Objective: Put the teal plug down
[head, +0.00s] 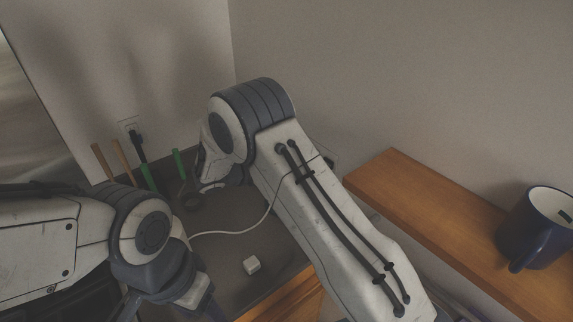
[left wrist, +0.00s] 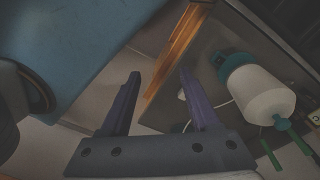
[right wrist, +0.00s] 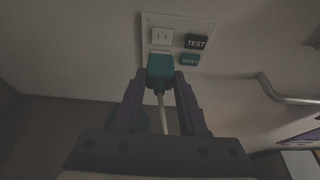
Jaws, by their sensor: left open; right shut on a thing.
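The teal plug (right wrist: 161,69) is between the fingers of my right gripper (right wrist: 161,84) in the right wrist view. It is in front of the lower part of a white wall outlet (right wrist: 161,37); I cannot tell whether its prongs are in the socket. A white cord (right wrist: 161,105) runs from the plug back between the fingers. In the head view my right arm hides the plug and gripper, while a white cord (head: 235,232) shows across the dark counter. My left gripper (left wrist: 159,76) is open and empty above the counter.
The outlet has TEST and RESET buttons (right wrist: 196,43). A small white block (head: 252,264) lies on the counter. A blue mug (head: 538,228) stands on a wooden ledge (head: 440,210). A white, teal-topped container (left wrist: 260,93) stands near my left gripper.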

